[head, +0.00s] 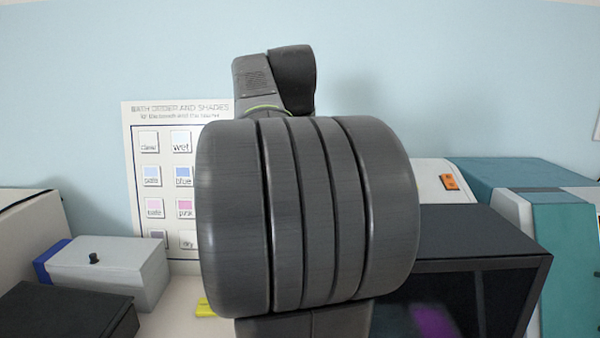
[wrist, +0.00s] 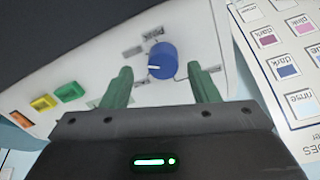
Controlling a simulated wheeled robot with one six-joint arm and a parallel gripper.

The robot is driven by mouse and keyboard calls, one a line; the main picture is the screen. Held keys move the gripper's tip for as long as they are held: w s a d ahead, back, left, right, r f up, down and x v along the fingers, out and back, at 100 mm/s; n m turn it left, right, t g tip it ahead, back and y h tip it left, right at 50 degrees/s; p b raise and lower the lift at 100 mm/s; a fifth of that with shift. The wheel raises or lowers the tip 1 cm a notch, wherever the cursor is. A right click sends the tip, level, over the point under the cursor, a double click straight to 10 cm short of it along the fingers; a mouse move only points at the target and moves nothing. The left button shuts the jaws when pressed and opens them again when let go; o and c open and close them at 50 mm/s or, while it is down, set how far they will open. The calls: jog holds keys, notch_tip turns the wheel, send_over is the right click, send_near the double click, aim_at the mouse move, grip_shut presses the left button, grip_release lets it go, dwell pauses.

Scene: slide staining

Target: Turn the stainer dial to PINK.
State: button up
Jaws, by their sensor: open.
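The dial (wrist: 163,62) is a round blue knob on the pale front panel of the stainer (wrist: 185,25) in the wrist view. Its white pointer line points to the left in that picture. My gripper (wrist: 160,70) is open, with one green finger on either side of the dial and a visible gap to each. I cannot tell how deep the fingertips reach beside the knob. In the head view my arm fills the middle, and the dial and gripper are hidden.
Yellow (wrist: 44,103) and green (wrist: 69,92) buttons sit left of the dial. A shade chart (head: 165,125) stands against the wall. A grey box (head: 110,268), a dark open-fronted case (head: 480,240) and a teal machine (head: 565,240) stand around my arm.

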jog(key=shift+w+a+f, duration=0.2)
jog(key=shift+w+f, duration=0.45)
jog(key=shift+f, duration=0.05)
jog(key=shift+s+d+f, duration=0.1)
jog(key=shift+s+d, duration=0.05)
jog(key=shift+s, duration=0.05)
jog(key=shift+w, duration=0.1)
jog(key=shift+c, duration=0.2)
jog(key=c, duration=0.9)
jog(key=shift+c, duration=0.2)
